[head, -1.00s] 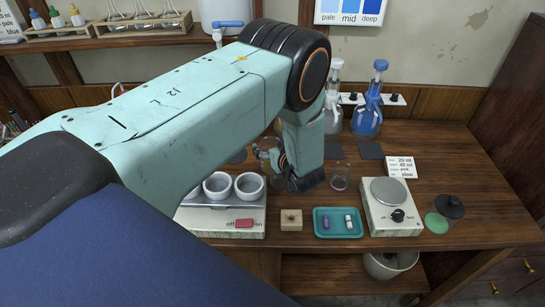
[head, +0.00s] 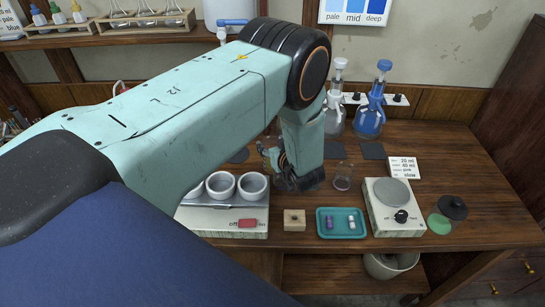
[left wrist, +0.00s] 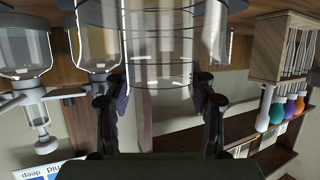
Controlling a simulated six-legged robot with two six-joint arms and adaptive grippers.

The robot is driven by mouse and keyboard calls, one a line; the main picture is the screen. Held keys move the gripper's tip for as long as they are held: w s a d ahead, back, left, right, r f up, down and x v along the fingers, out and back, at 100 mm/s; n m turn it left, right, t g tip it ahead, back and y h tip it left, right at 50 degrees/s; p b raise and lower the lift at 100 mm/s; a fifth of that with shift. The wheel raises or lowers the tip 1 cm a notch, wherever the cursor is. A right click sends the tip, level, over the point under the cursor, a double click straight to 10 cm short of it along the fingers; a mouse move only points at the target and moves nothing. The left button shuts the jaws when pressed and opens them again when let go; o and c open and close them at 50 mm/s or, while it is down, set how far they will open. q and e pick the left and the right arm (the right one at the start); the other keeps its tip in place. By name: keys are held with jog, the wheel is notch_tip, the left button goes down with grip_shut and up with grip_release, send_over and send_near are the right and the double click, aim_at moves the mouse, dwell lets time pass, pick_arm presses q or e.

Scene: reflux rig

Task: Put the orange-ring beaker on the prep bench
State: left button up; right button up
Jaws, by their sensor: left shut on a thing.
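My left gripper (head: 284,172) is low over the wooden bench (head: 470,165), partly hidden by its own arm. In the left wrist view its two fingers (left wrist: 160,98) are shut on a clear glass beaker (left wrist: 157,45) with dark lines around it. No orange ring shows clearly on it there. In the head view the beaker is mostly hidden behind my wrist, and I cannot tell whether it touches the bench. A second small clear glass (head: 343,178) stands on the bench just right of the gripper. My right gripper is out of view.
Clear (head: 335,120) and blue (head: 369,122) flasks stand behind. The bench's right side has free room.

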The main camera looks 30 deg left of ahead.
pick_arm(q)
jog(key=shift+d+r, duration=0.1)
jog(key=shift+d, duration=0.15)
grip_shut()
jog(key=shift+w, duration=0.1)
jog(key=shift+a+r, duration=0.2)
jog(key=shift+r, duration=0.2)
notch_tip(320, 180, up, 9)
dwell(0.4)
jog(key=shift+d+r, duration=0.1)
jog(key=shift+r, duration=0.05)
